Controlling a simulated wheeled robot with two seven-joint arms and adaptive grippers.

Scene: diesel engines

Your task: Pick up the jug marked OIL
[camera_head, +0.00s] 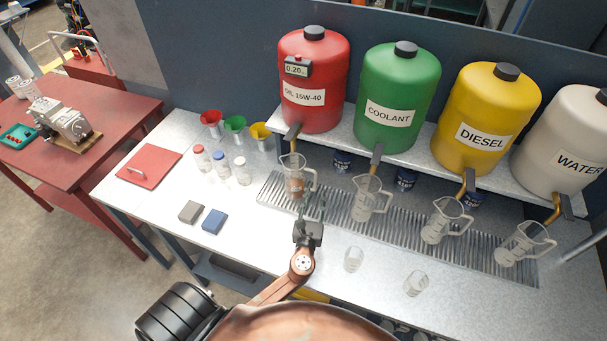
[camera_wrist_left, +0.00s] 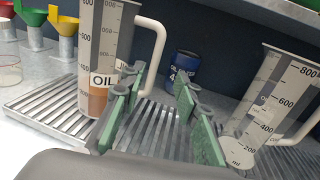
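The jug marked OIL (camera_wrist_left: 112,50) is clear, with graduations, a white handle on its right and some brown liquid at the bottom. It stands upright on the ribbed metal drip tray (camera_wrist_left: 42,108). In the head view the jug (camera_head: 292,168) is under the tap of the red OIL 15W-40 tank (camera_head: 312,115). My left gripper (camera_head: 311,205) is just in front of it. In the left wrist view its green-padded fingers (camera_wrist_left: 158,103) are apart with nothing between them. The left finger overlaps the jug's lower right; I cannot tell whether they touch. My right gripper is not in view.
Another clear jug (camera_wrist_left: 275,95) stands close on the right; it also shows in the head view (camera_head: 367,200). Two more jugs stand farther right. Two small beakers (camera_head: 353,260) are at the front. Small bottles (camera_head: 221,165) and coloured funnels (camera_head: 234,124) are left of the tray.

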